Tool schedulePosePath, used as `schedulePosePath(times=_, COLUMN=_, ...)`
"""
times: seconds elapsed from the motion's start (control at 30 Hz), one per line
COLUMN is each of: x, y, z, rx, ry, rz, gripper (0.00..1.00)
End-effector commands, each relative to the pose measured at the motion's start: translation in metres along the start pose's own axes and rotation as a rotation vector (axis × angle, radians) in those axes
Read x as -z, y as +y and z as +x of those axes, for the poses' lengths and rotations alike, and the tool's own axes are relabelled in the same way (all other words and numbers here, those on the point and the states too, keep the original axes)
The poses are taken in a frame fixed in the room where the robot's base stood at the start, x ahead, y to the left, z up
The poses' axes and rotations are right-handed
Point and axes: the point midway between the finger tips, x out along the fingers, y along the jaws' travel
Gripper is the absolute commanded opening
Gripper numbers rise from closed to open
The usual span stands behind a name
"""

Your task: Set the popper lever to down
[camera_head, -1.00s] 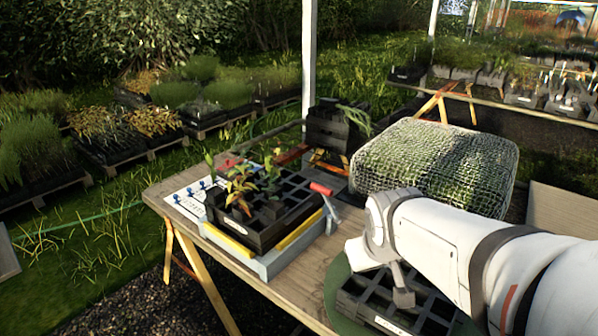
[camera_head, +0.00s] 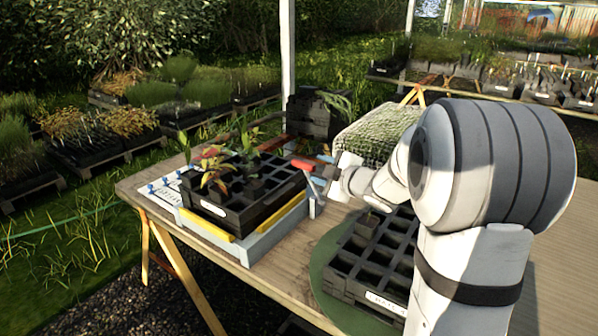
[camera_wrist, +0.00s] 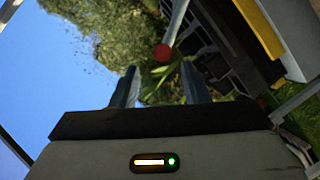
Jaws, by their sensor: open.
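The popper (camera_head: 262,250) is a pale blue-grey frame with yellow strips on the table, with a black cell tray (camera_head: 238,207) of seedlings in it. Its lever (camera_head: 303,165) has a red handle on a grey arm at the right side and stands raised. My gripper (camera_head: 326,170) is just right of the red handle, partly hidden by my own wrist. In the wrist view, my gripper (camera_wrist: 159,72) is open and empty. The lever's round red end (camera_wrist: 162,52) shows beyond and between the two fingertips; contact cannot be told.
A second black cell tray (camera_head: 345,268) lies on a green round mat (camera_head: 322,290), partly behind my arm. A mesh-covered block (camera_head: 365,135) and dark stacked crates (camera_head: 318,118) stand at the back. A white label sheet (camera_head: 160,190) lies left. Bare table (camera_head: 560,235) shows at right.

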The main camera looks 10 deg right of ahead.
Motion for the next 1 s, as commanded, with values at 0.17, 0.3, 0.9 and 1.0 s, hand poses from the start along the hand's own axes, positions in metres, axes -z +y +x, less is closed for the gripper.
schedulePosePath(times=0.17, x=0.000, y=-0.005, z=0.010, rx=0.011, ry=0.040, rz=-0.019, gripper=0.41)
schedulePosePath(times=0.3, x=0.002, y=-0.006, z=0.030, rx=0.013, ry=0.042, rz=-0.020, gripper=0.41)
schedulePosePath(times=0.9, x=0.003, y=-0.004, z=0.081, rx=0.010, ry=0.037, rz=-0.019, gripper=0.41)
schedulePosePath(times=1.0, x=0.003, y=-0.004, z=0.080, rx=0.010, ry=0.037, rz=-0.019, gripper=0.41)
